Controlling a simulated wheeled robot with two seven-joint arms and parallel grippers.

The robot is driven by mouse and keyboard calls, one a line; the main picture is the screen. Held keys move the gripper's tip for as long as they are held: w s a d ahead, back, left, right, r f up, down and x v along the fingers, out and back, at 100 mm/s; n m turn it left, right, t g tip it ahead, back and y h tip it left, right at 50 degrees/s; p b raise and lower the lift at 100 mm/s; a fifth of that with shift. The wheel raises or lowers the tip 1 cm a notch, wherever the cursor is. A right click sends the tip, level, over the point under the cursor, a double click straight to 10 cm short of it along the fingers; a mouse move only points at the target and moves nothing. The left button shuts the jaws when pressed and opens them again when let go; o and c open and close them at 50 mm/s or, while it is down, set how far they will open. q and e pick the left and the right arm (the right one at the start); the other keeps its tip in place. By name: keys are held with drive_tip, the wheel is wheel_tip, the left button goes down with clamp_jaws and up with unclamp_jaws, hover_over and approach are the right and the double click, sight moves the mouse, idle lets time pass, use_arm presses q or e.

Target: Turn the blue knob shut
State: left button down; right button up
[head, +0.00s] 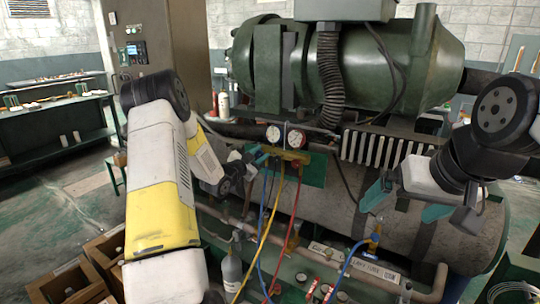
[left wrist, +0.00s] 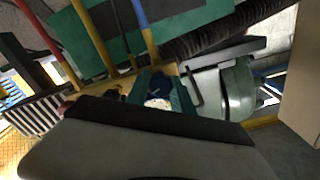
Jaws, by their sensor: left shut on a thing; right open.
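The blue knob (left wrist: 158,84) shows in the left wrist view between the two teal fingers of my left gripper (left wrist: 162,92). The fingers are shut on it, one on each side. In the head view my left gripper (head: 264,154) is at the left end of the brass gauge manifold (head: 295,156), and its fingers mostly hide the knob there. Two round gauges (head: 294,138) sit on top of the manifold. I cannot tell how far the knob is turned. My right gripper (head: 404,208) is open and empty, to the right, in front of the grey tank.
Blue, yellow (head: 271,230) and red (head: 292,215) hoses hang below the manifold. A large green compressor (head: 400,70) stands above the grey tank (head: 350,205). A grey bottle (head: 230,272) and wooden crates (head: 75,283) are at the lower left. A blue hose fitting (head: 375,238) stands below my right gripper.

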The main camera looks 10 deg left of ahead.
use_arm(q)
drive_tip(key=shift+f+m, duration=0.1)
drive_tip(key=shift+m, duration=1.8)
drive_tip(key=c, duration=1.1)
unclamp_jaws()
drive_tip(key=v, duration=0.8)
